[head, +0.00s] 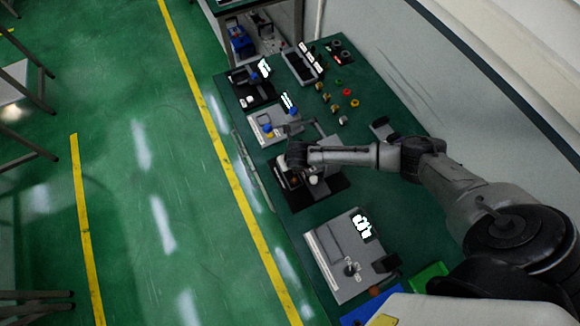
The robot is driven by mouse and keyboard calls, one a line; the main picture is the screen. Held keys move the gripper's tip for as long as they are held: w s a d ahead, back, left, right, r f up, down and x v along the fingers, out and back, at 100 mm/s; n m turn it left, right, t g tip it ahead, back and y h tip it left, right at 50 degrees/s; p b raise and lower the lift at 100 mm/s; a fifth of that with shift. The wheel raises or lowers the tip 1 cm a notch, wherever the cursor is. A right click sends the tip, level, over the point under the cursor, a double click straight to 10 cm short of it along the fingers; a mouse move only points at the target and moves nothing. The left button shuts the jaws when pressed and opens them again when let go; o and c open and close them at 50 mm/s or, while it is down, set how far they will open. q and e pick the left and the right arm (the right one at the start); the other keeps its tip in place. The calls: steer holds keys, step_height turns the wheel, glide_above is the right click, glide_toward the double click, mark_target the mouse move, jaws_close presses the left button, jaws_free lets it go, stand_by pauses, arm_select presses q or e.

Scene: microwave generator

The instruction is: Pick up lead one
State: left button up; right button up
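One arm comes in from the lower right, and I take it as my right. Its wrist end, with the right gripper (293,157), is over the middle of the green table, above a dark device (325,190) with small white and brown parts. The fingers are too small and dark to read, so I cannot tell whether they are open or hold anything. My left gripper is not in view. I cannot tell for certain which thing is lead one. Several small red, yellow, green and tan pieces (347,92) lie at the table's far right side.
The green table (400,112) holds a grey box (335,250) in front and a light grey unit (268,122) with a dark unit (250,88) behind. A thin grey bar (252,170) lies along the left edge. A wall stands right; open floor lies left.

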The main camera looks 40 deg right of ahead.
steer(key=shift+w+f, duration=0.15)
steer(key=shift+f, duration=0.25)
steer(key=shift+d, duration=0.1)
jaws_close()
